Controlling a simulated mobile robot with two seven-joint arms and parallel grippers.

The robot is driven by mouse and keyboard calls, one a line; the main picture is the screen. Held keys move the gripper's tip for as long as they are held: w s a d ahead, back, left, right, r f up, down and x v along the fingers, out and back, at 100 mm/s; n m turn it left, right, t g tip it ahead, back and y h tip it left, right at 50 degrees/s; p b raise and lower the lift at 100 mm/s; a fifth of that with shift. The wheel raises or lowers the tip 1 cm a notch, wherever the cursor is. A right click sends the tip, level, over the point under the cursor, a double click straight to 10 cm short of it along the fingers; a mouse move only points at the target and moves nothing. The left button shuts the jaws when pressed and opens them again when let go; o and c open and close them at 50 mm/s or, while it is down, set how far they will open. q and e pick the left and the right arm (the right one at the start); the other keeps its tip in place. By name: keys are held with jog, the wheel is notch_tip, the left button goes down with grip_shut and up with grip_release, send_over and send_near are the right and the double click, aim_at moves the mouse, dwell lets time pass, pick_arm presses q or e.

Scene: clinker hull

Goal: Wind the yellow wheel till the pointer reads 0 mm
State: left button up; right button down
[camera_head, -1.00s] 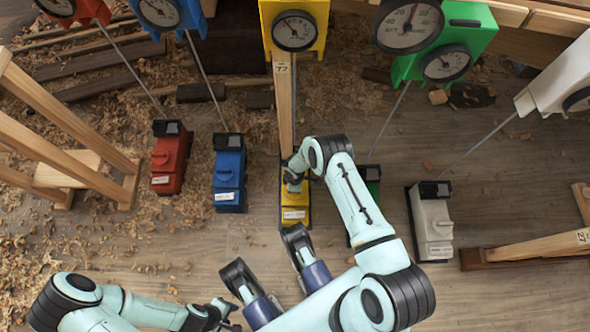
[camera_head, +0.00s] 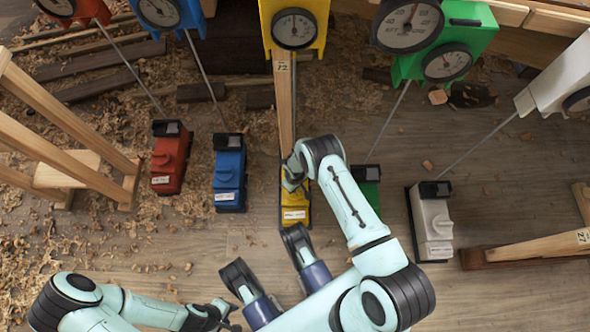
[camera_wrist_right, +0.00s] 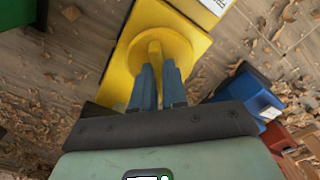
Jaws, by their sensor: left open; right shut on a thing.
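The yellow unit stands at the centre, its box (camera_head: 294,207) on the floor with a dial (camera_head: 295,28) on the yellow block above. The dial's pointer looks close to upright; its figures are too small to read. In the right wrist view the yellow wheel (camera_wrist_right: 176,49) sits on the box with a raised grip in its middle. My right gripper (camera_wrist_right: 157,72) is shut on that grip; in the head view (camera_head: 291,182) its arm hides part of the box. My left gripper (camera_head: 227,312) is open and empty at the lower left, away from the units.
Similar red (camera_head: 170,160), blue (camera_head: 229,172), green (camera_head: 370,173) and white (camera_head: 432,221) boxes stand to either side, with thin rods rising to their gauges. A wooden frame (camera_head: 75,165) stands at left. Wood shavings cover much of the floor.

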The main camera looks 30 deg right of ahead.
dwell(0.3)
jog(key=c, duration=1.2)
grip_release()
jog(key=shift+o, duration=0.2)
jog(key=shift+r, duration=0.1)
pick_arm(q)
jog(key=w+d+r+t+p, duration=0.1)
jog(key=w+r+t+p, duration=0.2)
jog(key=w+r, duration=0.3)
jog(key=w+p, duration=0.1)
jog(key=w, duration=0.2)
jog(key=shift+m+p, duration=0.3)
jog(key=shift+p, duration=0.05)
pick_arm(e)
notch_tip(320, 180, up, 13)
pick_arm(q)
jog(key=shift+d+f, duration=0.1)
pick_arm(e)
jog(key=shift+r, duration=0.1)
